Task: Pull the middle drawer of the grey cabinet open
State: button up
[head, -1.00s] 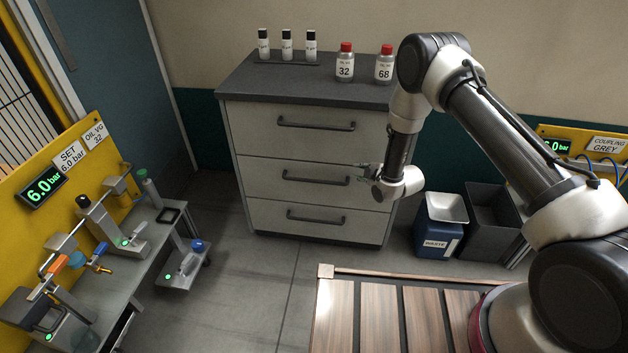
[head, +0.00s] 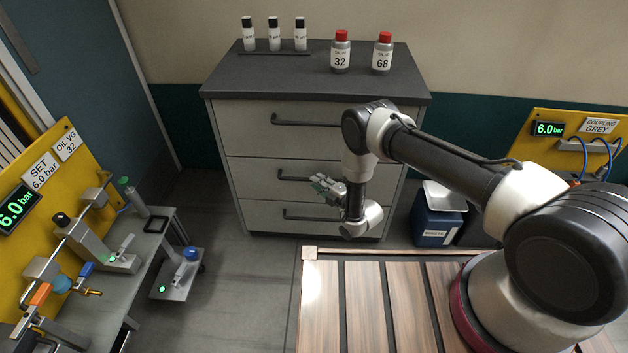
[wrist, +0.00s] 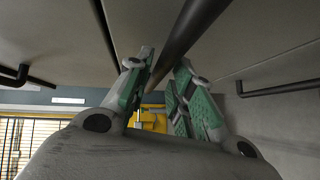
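The grey cabinet (head: 222,125) has three drawers, and all look shut in the head view. The middle drawer (head: 250,185) has a dark bar handle (head: 292,178). My gripper (head: 325,187) is at the right part of this handle and hides some of it. In the wrist view my gripper (wrist: 164,75) has its green-padded fingers apart, with a dark handle bar (wrist: 188,35) running between and beyond them. I cannot tell whether the pads touch it.
Drawer handles above (head: 300,121) and below (head: 305,215) stick out near my gripper. Bottles (head: 341,52) stand on the cabinet top. A blue waste bin (head: 436,222) is right of the cabinet.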

jog(key=shift+x, duration=1.25)
jog(key=shift+c, duration=0.2)
grip_shut()
